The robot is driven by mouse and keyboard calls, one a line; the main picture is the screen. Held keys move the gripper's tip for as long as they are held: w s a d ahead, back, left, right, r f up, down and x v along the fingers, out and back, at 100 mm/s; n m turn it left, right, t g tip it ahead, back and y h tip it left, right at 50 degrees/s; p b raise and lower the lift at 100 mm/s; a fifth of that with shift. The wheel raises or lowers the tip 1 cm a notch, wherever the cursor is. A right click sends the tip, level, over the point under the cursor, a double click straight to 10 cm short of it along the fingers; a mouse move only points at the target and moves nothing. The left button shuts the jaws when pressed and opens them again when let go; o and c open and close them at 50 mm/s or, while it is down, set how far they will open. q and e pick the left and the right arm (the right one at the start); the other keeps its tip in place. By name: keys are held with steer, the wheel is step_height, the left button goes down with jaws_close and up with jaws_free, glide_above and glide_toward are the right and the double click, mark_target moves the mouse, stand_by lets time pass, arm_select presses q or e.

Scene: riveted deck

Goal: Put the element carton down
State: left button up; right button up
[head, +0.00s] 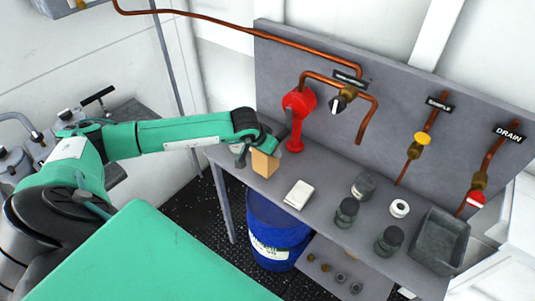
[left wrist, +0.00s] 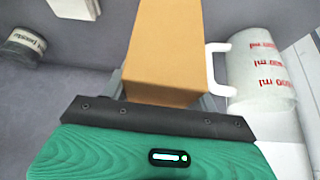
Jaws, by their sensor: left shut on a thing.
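The element carton (head: 264,164) is a plain tan box at the left end of the grey bench in the head view. My left gripper (head: 255,150) reaches in from the left and is shut on it. In the left wrist view the carton (left wrist: 165,45) fills the space between the fingers of my left gripper (left wrist: 165,90). I cannot tell whether the carton's base touches the bench top. My right gripper is in neither view.
A red funnel-like fitting (head: 297,118) stands just behind the carton. A jug with red markings (left wrist: 262,75) shows beside the carton.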

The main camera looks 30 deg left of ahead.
arm_select(q)
step_height(320, 180, down, 4)
steer(key=shift+r+p, duration=0.1)
steer(key=shift+p, duration=0.4)
steer(key=o, duration=1.1)
steer(key=shift+s+r, duration=0.2)
steer(key=shift+r, duration=0.15)
steer(key=b+v, duration=0.3)
steer(key=v, duration=0.8)
